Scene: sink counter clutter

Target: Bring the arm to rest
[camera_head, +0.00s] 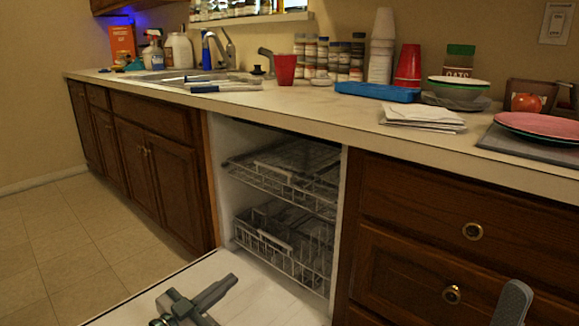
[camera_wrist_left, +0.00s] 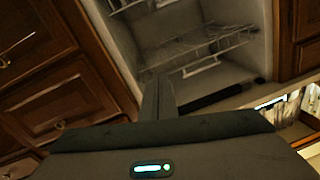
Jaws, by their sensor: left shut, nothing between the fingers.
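My left gripper (camera_head: 226,286) is low in the head view, over the open dishwasher door (camera_head: 262,296). Its fingers are together with nothing between them. In the left wrist view the shut fingers (camera_wrist_left: 158,97) point toward the dishwasher interior. They look apart from the racks; the exact gap above the door cannot be told. A grey rounded piece of mine shows at the lower right of the head view, but no right gripper fingers show.
The dishwasher holds an upper rack (camera_head: 285,165) and a lower rack (camera_head: 285,240), both seemingly empty. Wooden drawers (camera_head: 455,230) stand to its right. The counter (camera_head: 300,105) above carries cups, jars, a blue tray (camera_head: 378,92), bowls and plates. Floor (camera_head: 70,235) at left is clear.

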